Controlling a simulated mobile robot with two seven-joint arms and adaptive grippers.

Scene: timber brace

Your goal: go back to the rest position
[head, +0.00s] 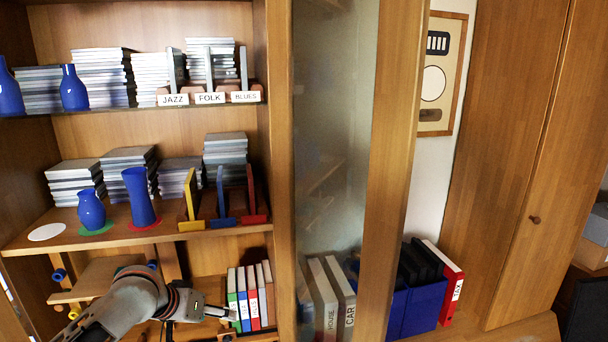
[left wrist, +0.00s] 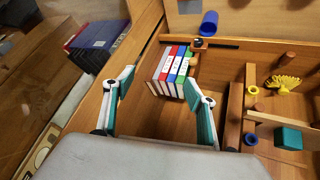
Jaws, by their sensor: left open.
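My left arm reaches in from the lower left in the head view, its wrist low in front of the cabinet's bottom compartment. My left gripper (head: 226,317) is partly cut off by the lower edge there, left of and close to a row of upright binders (head: 250,296). In the left wrist view my left gripper (left wrist: 165,88) has its two fingers spread wide with nothing between the tips. The binders, with green, blue, red and white spines (left wrist: 172,68), stand beyond the fingertips; I cannot tell whether anything touches. My right gripper is in neither view.
A shelf with a blue vase (head: 139,198) and bottle (head: 91,209) lies above my arm. A wooden board (head: 90,278) with pegs is beside it. A glass cabinet door (head: 335,130) stands to the right. The wrist view shows a yellow object (left wrist: 283,84) and teal block (left wrist: 288,138).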

